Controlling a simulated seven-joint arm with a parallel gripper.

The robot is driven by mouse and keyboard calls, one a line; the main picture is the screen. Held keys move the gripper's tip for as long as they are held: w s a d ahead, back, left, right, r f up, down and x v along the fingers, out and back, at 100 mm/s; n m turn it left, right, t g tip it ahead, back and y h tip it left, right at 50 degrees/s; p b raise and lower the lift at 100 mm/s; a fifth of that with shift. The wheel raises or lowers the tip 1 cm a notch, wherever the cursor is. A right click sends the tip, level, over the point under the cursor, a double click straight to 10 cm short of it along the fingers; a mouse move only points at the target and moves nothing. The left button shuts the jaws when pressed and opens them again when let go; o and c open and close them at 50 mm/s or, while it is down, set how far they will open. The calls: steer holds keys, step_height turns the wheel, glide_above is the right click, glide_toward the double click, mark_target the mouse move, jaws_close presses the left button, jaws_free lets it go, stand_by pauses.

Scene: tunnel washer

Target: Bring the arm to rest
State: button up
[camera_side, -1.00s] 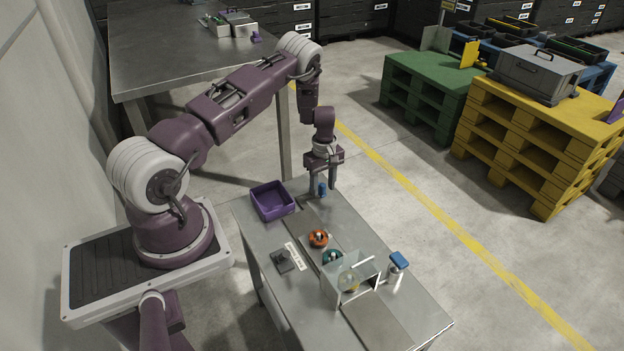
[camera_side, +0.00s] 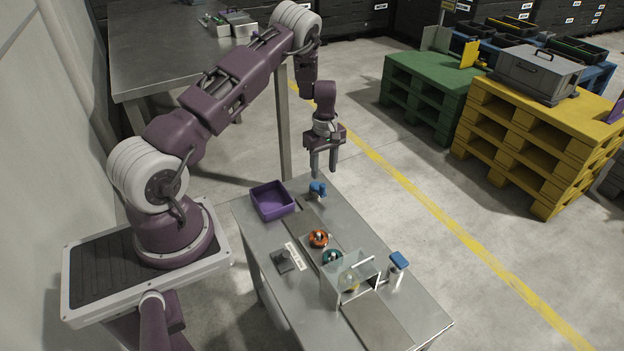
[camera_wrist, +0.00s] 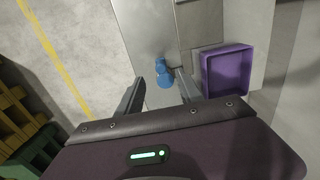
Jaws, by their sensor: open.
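My gripper (camera_side: 324,163) is open and empty, fingers pointing down, above the far end of the steel table (camera_side: 400,308). A small blue object (camera_side: 317,189) stands on the table below the fingers, apart from them. In the wrist view the blue object (camera_wrist: 162,72) shows beyond and between the two open fingers (camera_wrist: 160,88). My arm is raised and bent, reaching out over the table from its base.
A purple bin (camera_side: 272,200) stands left of the blue object. An orange round part (camera_side: 318,238), a teal one (camera_side: 332,258), a clear-walled holder (camera_side: 350,283) and a blue-capped bottle (camera_side: 397,268) stand nearer. Pallets (camera_side: 540,135) stand far right. Space above the table is free.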

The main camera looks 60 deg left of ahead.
steer(key=s+d+r+m+t, duration=0.1)
steer(key=d+r+m, duration=0.1)
steer(key=d+r, duration=0.5)
steer(key=d+r+m+t+h, duration=0.1)
steer(key=d+r+m, duration=0.2)
steer(key=r, duration=0.7)
steer(key=s+d+r+m+t, duration=0.1)
steer(key=d+r+m, duration=0.1)
steer(key=d+r, duration=0.5)
steer(key=s+d+r+m+t, duration=0.1)
steer(key=s+d+r+m, duration=0.65)
steer(key=s+r, duration=0.6)
steer(key=s+d+f+m+t+y, duration=0.1)
steer(key=s+d+f+m, duration=0.1)
steer(key=s, duration=0.9)
steer(key=shift+s+d+m+t, duration=0.2)
steer(key=shift+s+m+t, duration=0.15)
steer(key=shift+m, duration=0.4)
steer(key=shift+c, duration=0.4)
